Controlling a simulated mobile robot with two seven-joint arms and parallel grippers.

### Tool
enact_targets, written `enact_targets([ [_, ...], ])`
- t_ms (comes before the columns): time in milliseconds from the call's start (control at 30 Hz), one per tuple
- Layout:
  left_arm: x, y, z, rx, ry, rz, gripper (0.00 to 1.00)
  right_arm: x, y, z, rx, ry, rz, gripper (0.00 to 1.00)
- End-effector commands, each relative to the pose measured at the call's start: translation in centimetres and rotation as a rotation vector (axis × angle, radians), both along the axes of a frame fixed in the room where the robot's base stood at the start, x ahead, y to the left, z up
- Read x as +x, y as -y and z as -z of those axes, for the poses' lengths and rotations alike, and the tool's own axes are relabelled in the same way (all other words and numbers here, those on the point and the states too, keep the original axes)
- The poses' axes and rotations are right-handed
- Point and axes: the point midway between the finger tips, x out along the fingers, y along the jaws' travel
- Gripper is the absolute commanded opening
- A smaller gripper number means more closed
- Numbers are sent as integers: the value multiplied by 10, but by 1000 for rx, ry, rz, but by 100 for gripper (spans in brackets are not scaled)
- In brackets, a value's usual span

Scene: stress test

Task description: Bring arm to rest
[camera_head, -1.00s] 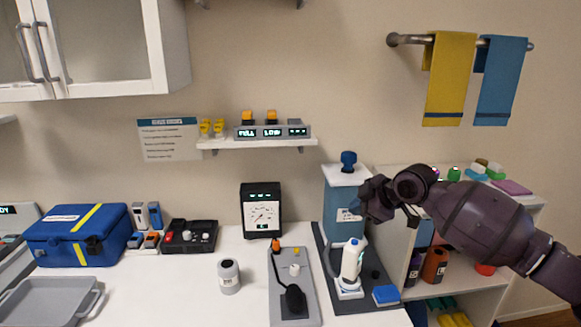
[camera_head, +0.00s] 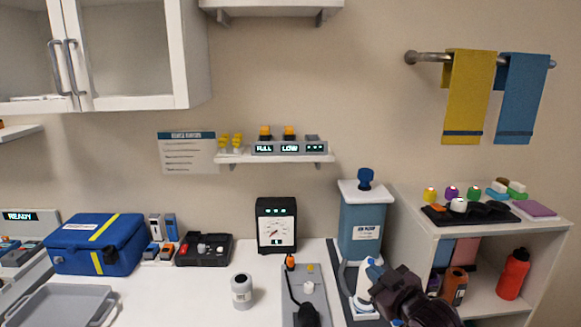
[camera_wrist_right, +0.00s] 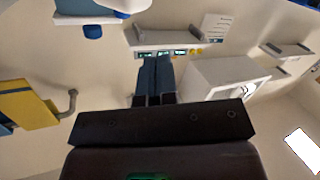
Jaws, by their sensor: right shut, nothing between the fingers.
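My right arm shows as dark purple links at the bottom of the head view, right of centre. Its gripper end (camera_head: 384,289) is in front of the white bottle (camera_head: 365,275) and partly covers it; I cannot tell from this view whether they touch. In the right wrist view the right gripper's two dark fingers (camera_wrist_right: 155,75) lie together, shut with nothing between them. My left gripper is in neither view.
A blue dispenser (camera_head: 361,231) stands behind the gripper. An open shelf unit (camera_head: 545,240) with a red bottle (camera_head: 513,274) is at the right. A grey jar (camera_head: 241,291), a dial scale (camera_head: 276,224) and a blue case (camera_head: 97,243) are on the white counter.

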Motion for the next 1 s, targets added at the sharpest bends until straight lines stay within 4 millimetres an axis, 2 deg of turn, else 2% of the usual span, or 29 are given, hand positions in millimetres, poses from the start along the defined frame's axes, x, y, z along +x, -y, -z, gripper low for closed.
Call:
enact_targets([
  [33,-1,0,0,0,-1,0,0,-14,5,17,25,-15,27,0],
  [367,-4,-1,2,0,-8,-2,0,-103,46,104,103,-115,219,0],
  [700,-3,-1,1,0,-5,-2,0,-224,83,198,151,-342,418,0],
  [833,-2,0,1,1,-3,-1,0,-262,87,223,161,-417,462,0],
  [1000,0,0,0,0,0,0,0,-287,90,237,159,-464,482,0],
])
